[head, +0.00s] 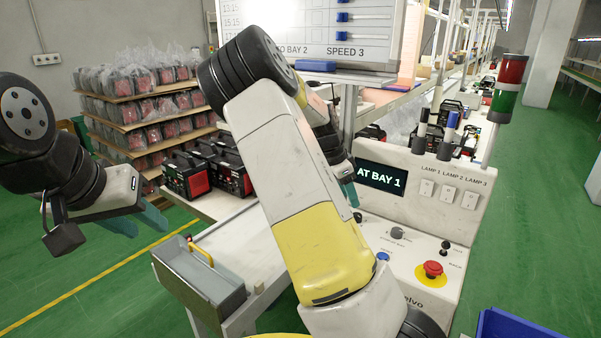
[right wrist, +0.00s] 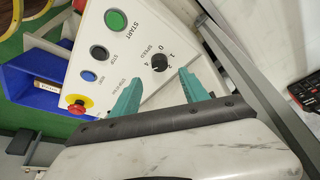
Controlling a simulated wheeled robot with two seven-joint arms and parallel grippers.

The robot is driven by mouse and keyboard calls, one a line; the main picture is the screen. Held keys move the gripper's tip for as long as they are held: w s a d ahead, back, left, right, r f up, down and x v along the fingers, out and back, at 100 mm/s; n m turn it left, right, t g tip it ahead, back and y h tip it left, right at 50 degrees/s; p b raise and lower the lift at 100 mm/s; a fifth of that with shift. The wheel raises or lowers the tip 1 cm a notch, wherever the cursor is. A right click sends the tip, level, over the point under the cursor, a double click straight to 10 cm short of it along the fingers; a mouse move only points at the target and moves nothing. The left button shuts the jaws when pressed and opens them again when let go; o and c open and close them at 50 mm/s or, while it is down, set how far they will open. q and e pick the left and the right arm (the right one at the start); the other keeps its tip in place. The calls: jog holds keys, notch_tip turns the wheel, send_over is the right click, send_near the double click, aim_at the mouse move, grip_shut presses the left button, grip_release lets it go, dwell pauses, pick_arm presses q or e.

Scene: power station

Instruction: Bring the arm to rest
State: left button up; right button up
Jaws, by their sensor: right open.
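My right arm (head: 295,185) reaches up across the middle of the head view and bends over at the top. Its gripper (head: 350,190) is mostly hidden behind the arm, with only a bit of teal finger showing beside the dark display. In the right wrist view my right gripper (right wrist: 160,92) has its two teal fingers apart with nothing between them, above the control panel (right wrist: 118,65). My left gripper (head: 150,212) hangs at the left over the green floor, its teal fingers seen edge-on. Nothing shows in it.
The control panel holds a speed knob (right wrist: 159,62), a green start button (right wrist: 116,18) and a red emergency stop (head: 433,270). A display (head: 381,179) reads "AT BAY 1". A grey bin (head: 205,285) stands left of my right arm. A signal tower (head: 509,88) rises at right.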

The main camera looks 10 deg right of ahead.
jog(key=s+a+r+n+t+y, duration=0.2)
jog(key=s+a+r+n, duration=0.3)
jog(key=s, duration=0.3)
jog(key=s+a+r+n+t+y, duration=0.2)
jog(key=s+a+r+n, duration=0.4)
jog(key=s, duration=0.3)
jog(key=s+a+r+n+t+y, duration=0.2)
jog(key=s+a+r+n, duration=0.3)
jog(key=s+a+n, duration=0.2)
jog(key=shift+s+r+y, duration=0.25)
jog(key=shift+s+y, duration=0.05)
jog(key=shift+s, duration=0.8)
